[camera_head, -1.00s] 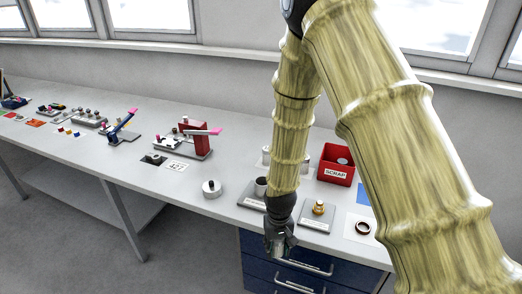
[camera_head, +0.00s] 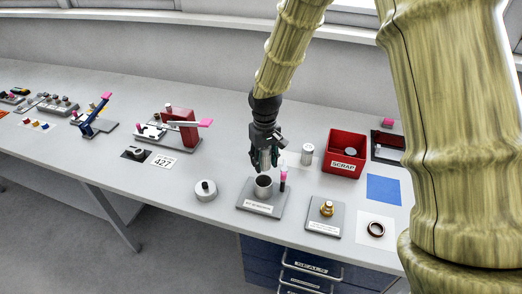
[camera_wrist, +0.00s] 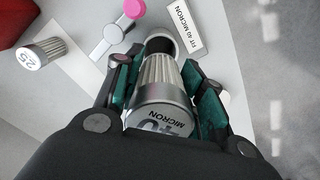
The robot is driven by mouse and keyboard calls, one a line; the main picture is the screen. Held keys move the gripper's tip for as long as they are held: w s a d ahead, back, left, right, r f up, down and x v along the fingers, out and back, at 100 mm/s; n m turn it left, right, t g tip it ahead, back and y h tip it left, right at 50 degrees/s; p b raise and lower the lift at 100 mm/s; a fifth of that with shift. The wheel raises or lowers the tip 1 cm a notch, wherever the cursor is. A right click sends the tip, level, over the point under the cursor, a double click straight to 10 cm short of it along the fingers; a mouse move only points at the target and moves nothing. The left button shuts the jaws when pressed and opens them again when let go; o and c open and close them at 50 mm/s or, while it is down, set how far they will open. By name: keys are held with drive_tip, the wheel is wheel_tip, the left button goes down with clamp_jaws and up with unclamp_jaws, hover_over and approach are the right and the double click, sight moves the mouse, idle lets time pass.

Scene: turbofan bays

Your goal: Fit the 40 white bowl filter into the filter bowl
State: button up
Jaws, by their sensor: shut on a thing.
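My gripper (camera_head: 266,162) is shut on a pleated filter with metal end caps, marked 40 MICRON, which shows between the green-padded fingers in the wrist view (camera_wrist: 163,92). The filter bowl (camera_head: 263,187), a dark-mouthed grey cup, stands on a grey plate (camera_head: 250,206) with a label; the wrist view reads FIT 40 MICRON. My gripper is just above the bowl. In the wrist view the filter's far end lies close to the bowl's mouth (camera_wrist: 160,42); I cannot tell whether it is inside.
A pink-topped upright part (camera_head: 283,180) stands on the plate right beside the bowl. A red SCRAP bin (camera_head: 346,153) is at the right. A brass fitting (camera_head: 327,208) sits on another plate, and a round grey lid (camera_head: 206,190) lies left.

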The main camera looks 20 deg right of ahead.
drive_tip(key=shift+f+b, duration=2.15)
drive_tip(key=shift+f, duration=0.7)
drive_tip(key=shift+s, duration=0.1)
drive_tip(key=shift+f, duration=0.95)
drive_tip(key=o, duration=1.2)
drive_tip(key=o, duration=0.4)
drive_tip(key=shift+a, duration=0.1)
drive_tip(key=shift+r, duration=0.15)
